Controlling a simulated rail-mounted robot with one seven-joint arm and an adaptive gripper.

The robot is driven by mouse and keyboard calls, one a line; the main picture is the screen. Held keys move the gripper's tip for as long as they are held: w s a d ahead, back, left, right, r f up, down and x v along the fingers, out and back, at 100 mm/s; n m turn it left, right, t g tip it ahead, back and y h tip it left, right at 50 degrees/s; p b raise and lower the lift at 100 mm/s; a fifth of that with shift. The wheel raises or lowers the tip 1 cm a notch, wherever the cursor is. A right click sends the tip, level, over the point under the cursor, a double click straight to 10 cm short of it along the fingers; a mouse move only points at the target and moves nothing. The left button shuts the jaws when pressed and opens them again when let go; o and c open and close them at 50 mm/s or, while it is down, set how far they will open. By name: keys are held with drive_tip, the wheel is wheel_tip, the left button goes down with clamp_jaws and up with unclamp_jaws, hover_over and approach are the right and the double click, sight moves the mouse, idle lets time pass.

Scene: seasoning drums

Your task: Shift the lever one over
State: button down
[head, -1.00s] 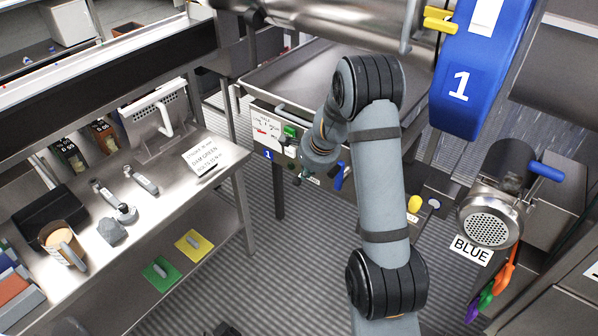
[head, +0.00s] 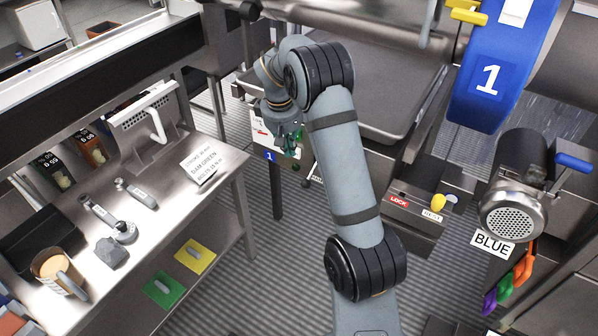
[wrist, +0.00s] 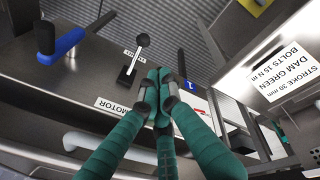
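A short lever with a black ball knob (wrist: 143,40) stands in a dark slot on a grey panel (wrist: 100,75) in the wrist view, with a small label beside it.
A MOTOR label (wrist: 114,106) is beside the fingers. A sign reading DAM GREEN (head: 204,163) stands on the left bench (head: 165,215). A box marked LOCK (head: 410,212) with a yellow knob (head: 438,202) and a blue drum (head: 490,75) are at right.

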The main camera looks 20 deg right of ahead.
approach(310, 175)
drive_tip(key=w+a+f, duration=0.3)
drive_tip(key=a+f, duration=0.1)
drive_tip(key=shift+s+d+f+p, duration=0.2)
drive_tip(key=shift+s+d+f, duration=0.1)
drive_tip(key=shift+d+f, duration=0.45)
drive_tip(key=shift+s+d+f+p, duration=0.25)
drive_tip(key=shift+d+f, duration=0.3)
drive_tip(key=shift+f, duration=0.35)
